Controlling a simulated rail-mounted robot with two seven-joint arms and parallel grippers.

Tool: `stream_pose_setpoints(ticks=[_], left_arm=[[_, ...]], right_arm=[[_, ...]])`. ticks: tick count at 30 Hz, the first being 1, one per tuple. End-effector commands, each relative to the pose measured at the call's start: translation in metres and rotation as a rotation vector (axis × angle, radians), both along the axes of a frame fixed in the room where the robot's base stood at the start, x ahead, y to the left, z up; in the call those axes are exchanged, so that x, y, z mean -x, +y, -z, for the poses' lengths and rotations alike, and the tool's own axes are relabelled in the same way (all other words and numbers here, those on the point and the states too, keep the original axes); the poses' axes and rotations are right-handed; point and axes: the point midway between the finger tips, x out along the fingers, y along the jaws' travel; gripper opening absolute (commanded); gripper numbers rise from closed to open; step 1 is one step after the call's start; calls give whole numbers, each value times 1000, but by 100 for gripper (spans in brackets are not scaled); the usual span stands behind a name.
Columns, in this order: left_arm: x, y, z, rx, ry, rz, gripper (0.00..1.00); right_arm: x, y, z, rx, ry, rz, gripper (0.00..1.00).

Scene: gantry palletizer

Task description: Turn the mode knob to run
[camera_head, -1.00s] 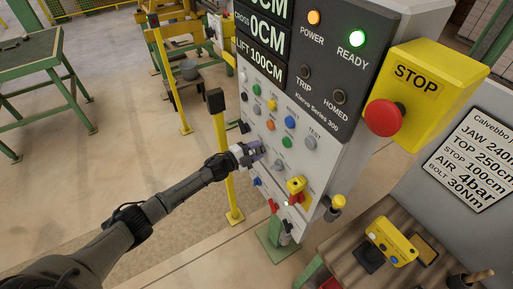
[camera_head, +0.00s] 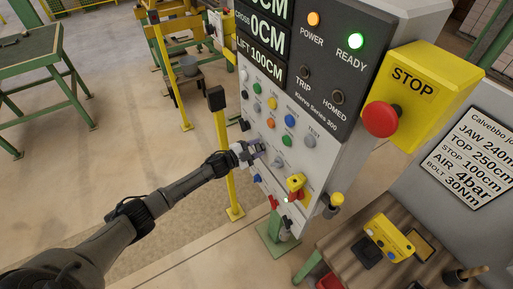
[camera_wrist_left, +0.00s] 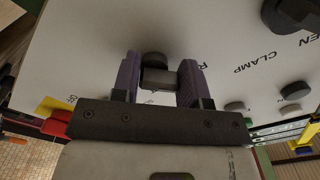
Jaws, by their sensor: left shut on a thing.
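The control panel (camera_head: 262,150) is a tall white cabinet face with rows of coloured buttons and knobs. My left gripper (camera_head: 258,147) is at the left part of the panel face, below the upper button rows. In the left wrist view its two purple fingers (camera_wrist_left: 161,82) are shut on a small dark knob (camera_wrist_left: 153,59) that stands out from the panel. A letter that looks like "R" shows beside the right finger, and the rest of that label is hidden. The knob's pointing direction cannot be told. My right gripper is not in view.
A red stop button (camera_head: 381,119) on a yellow box (camera_head: 417,95) sticks out at the panel's right. A yellow switch (camera_head: 296,182) sits low on the panel. A yellow post (camera_head: 223,150) stands close beyond my left wrist. The READY lamp (camera_head: 356,41) glows green.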

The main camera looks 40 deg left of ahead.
Motion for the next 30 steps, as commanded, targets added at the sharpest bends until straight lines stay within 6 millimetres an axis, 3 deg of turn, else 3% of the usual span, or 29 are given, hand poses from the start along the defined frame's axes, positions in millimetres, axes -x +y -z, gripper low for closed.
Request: stream_pose_setpoints(ticks=[4,5,12,22,30], left_arm=[[0,0,-1,3,-1,-1,17],[0,0,-1,3,-1,-1,42],[0,0,-1,0,-1,-1,65],[4,2,1,-1,0,-1,65],[42,15,3,-2,4,0,65]], right_arm=[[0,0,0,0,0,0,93],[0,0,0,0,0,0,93],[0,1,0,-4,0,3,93],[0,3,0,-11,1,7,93],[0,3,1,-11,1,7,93]])
